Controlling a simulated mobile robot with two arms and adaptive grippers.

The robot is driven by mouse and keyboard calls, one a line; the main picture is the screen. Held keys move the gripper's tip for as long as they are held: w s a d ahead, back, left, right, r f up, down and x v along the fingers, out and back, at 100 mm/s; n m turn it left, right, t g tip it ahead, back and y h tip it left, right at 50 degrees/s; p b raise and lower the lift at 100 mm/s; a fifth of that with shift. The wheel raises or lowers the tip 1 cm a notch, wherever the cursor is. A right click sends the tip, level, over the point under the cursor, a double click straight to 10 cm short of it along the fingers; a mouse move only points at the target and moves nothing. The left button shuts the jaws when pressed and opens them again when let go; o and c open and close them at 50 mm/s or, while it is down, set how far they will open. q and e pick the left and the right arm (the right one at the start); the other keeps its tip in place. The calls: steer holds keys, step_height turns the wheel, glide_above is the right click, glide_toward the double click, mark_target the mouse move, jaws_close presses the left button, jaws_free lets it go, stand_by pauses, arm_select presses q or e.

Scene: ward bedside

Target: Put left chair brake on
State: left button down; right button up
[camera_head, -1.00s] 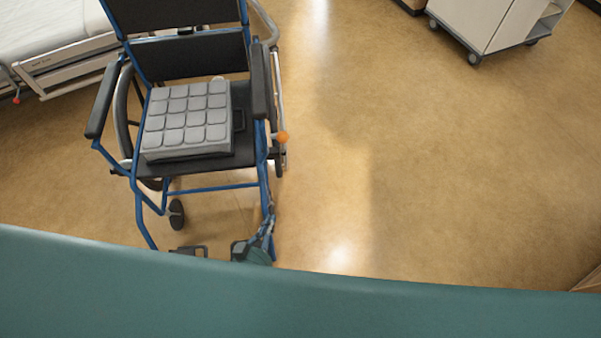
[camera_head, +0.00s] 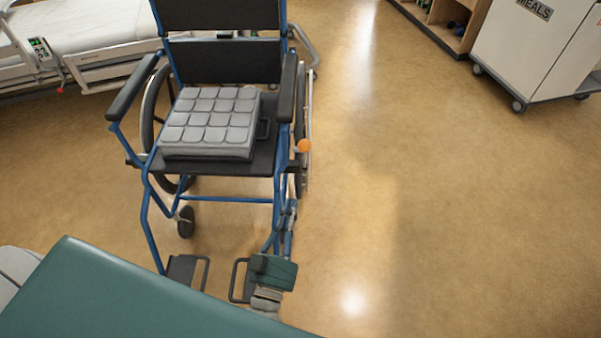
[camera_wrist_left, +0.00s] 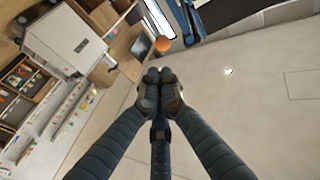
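The wheelchair (camera_head: 222,62) faces me, with a blue frame and a grey cushion (camera_head: 208,120) on its seat. The brake lever's orange knob (camera_head: 304,146) is on the chair's picture-right side, by the wheel. My left gripper (camera_head: 291,206) is below this knob, in front of the chair's right-hand front leg, small and partly merged with the frame. In the wrist view my left gripper (camera_wrist_left: 160,76) has its fingertips together with nothing seen between them. The orange knob (camera_wrist_left: 163,44) appears just beyond the tips, apart from them in the picture. My right gripper is not seen.
A bed (camera_head: 90,45) stands behind at the left. A white meals cart (camera_head: 535,50) and a wooden shelf (camera_head: 440,22) are at the upper right. Footrests (camera_head: 187,270) stick out at the chair's front. The floor right of the chair is clear.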

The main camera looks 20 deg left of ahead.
arm_select(q)
glide_toward(302, 143)
steer(key=f+x, duration=0.1)
steer(key=x, duration=0.5)
steer(key=shift+d+f+b, duration=0.35)
steer(key=shift+d+f, duration=0.05)
steer(key=shift+d, duration=0.3)
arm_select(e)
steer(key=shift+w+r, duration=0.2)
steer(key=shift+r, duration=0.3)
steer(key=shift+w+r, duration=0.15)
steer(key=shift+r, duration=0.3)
arm_select(q)
steer(key=shift+r, duration=0.1)
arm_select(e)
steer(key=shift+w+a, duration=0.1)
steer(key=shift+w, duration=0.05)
